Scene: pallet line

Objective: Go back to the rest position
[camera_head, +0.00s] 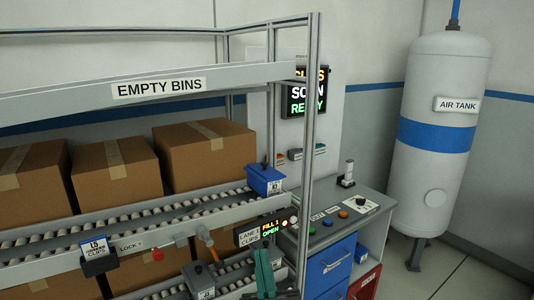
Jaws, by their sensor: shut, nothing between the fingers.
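My gripper (262,252) shows at the bottom edge, right of centre, with its teal fingers pointing away from me. The fingers are together with nothing between them. They overlap the lower lane of the rack in the picture, just under the lit FILL 1 OPEN display (279,226). I cannot tell how far the fingertips are from the rack. The rest of the arm is cut off by the bottom edge.
A roller rack (190,75) holds several cardboard boxes (205,155) and a blue bin (264,180). Its post (307,150) stands right of my gripper. A control console (340,218) and an air tank (440,130) stand farther right, with bare floor by the tank.

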